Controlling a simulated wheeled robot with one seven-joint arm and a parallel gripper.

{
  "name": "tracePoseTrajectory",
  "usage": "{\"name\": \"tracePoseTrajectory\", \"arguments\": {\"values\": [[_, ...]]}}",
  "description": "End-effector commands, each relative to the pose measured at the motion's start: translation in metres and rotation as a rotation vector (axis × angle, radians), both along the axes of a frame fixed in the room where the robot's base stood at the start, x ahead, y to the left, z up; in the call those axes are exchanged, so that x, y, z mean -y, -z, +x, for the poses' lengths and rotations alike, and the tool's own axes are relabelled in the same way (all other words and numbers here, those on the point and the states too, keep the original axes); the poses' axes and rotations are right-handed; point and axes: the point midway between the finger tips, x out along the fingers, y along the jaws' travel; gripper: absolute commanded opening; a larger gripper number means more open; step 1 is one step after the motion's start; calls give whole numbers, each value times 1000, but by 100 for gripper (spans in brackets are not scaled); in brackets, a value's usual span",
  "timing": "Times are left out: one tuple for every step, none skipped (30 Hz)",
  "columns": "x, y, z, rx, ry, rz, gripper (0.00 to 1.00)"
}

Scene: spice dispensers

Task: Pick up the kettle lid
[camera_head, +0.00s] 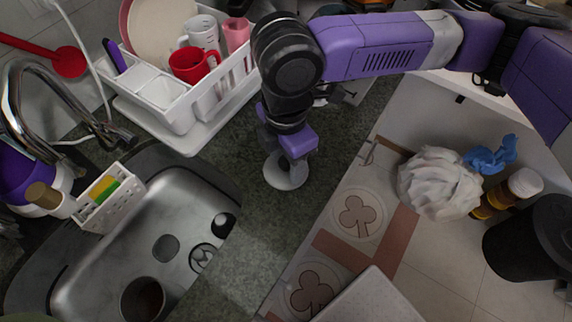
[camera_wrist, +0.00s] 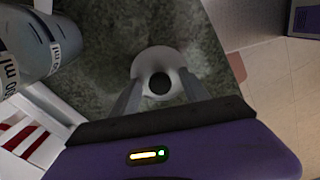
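The kettle lid (camera_head: 284,180) is a small white disc lying on the dark stone counter, right below my gripper (camera_head: 288,160). My gripper's two grey fingers (camera_wrist: 161,77) are apart, one on each side of the dark middle, with nothing visibly clamped. In the head view the gripper covers the lid's upper part. I cannot tell whether the fingers touch the lid. The kettle itself is not clearly in view.
A white dish rack (camera_head: 185,118) with plates and a red mug (camera_head: 193,65) stands left of my gripper. The sink (camera_head: 165,215) lies lower left. The counter (camera_head: 245,260) is clear toward the front. A white bag (camera_head: 437,182) and a bottle (camera_head: 507,194) are on the floor at right.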

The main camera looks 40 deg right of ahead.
Motion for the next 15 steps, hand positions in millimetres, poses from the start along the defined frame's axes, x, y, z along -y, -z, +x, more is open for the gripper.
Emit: {"name": "tracePoseTrajectory", "arguments": {"values": [[0,0,0,0,0,0,41],[0,0,0,0,0,0,35],[0,0,0,0,0,0,27],[0,0,0,-1,0,0,21],[0,0,0,-1,0,0,15],[0,0,0,-1,0,0,7],[0,1,0,-1,0,-1,2],[0,1,0,-2,0,-1,0],[0,1,-1,-2,0,-1,0],[0,1,-1,-2,0,-1,0],[0,1,-1,-3,0,-1,0],[0,1,-1,-3,0,-1,0],[0,2,-1,-3,0,-1,0],[0,2,-1,-4,0,-1,0],[0,2,-1,-4,0,-1,0]]}}
